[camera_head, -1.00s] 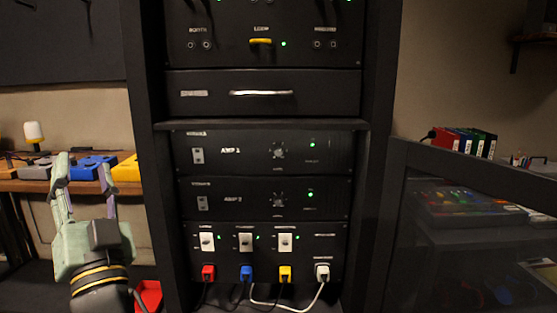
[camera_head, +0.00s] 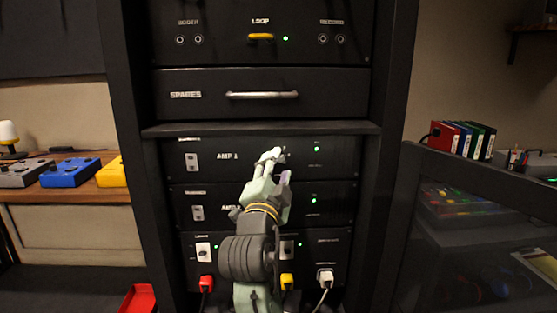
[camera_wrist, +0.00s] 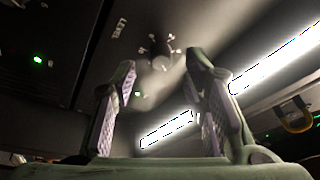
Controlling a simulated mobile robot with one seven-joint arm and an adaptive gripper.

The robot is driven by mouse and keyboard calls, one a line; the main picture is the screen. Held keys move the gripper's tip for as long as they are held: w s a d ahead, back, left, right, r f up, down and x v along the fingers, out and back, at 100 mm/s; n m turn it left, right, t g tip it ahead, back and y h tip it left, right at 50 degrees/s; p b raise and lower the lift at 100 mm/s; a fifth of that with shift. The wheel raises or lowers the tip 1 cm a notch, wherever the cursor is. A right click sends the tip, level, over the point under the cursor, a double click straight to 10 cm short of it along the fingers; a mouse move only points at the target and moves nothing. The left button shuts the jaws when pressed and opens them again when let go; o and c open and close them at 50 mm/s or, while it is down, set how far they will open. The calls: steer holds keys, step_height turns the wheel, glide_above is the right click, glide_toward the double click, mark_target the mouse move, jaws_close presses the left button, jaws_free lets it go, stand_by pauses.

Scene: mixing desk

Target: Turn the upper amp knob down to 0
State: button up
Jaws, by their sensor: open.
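The upper amp, AMP 1 (camera_head: 340,158), is a black rack panel with a white switch plate at its left and a green light at its right. Its knob (camera_head: 283,155) is mostly hidden behind my gripper (camera_head: 277,165) in the head view. In the wrist view, the dark round knob (camera_wrist: 160,47), with pale marks around it, appears beyond the fingertips, roughly between them. My gripper (camera_wrist: 163,62) is open there and nothing is between its fingers. I cannot read the knob's setting.
The lower amp (camera_head: 335,205) sits just below, partly covered by my arm. A shelf edge (camera_head: 220,129) juts out above AMP 1, under the SPARES drawer (camera_head: 330,92). Switches and coloured plugs (camera_head: 206,283) are at the bottom.

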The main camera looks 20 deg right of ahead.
steer(key=shift+x, duration=1.15)
steer(key=shift+c, duration=0.5)
jaws_close()
